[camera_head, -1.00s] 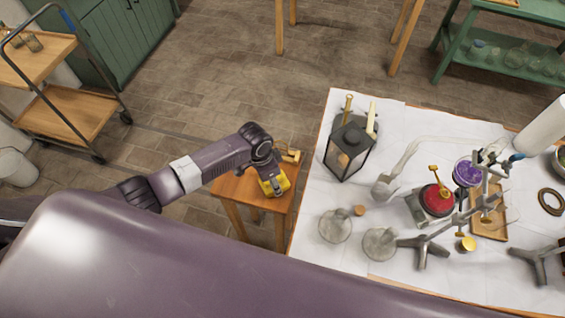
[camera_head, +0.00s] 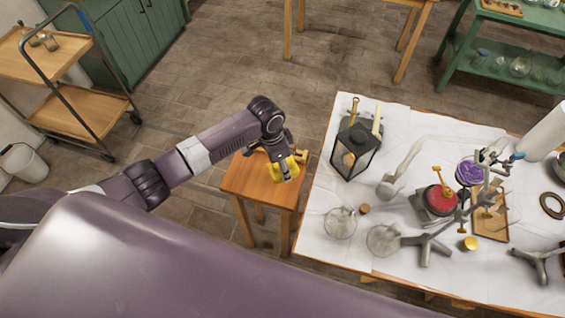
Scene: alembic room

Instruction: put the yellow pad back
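The yellow pad (camera_head: 293,166) is at the end of my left arm, over the right part of a small wooden stool (camera_head: 255,183). My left gripper (camera_head: 285,172) appears shut on the pad, its grey fingers covering the pad's middle. The pad looks tilted and held above the stool top, near the white-covered table's left edge. My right gripper is not in view.
A wooden object (camera_head: 258,147), partly hidden by my arm, is at the stool's back edge. The white-covered table (camera_head: 318,185) holds a black lantern (camera_head: 356,148), glassware and metal stands. A trolley (camera_head: 75,108) stands at the left; the floor behind the stool is clear.

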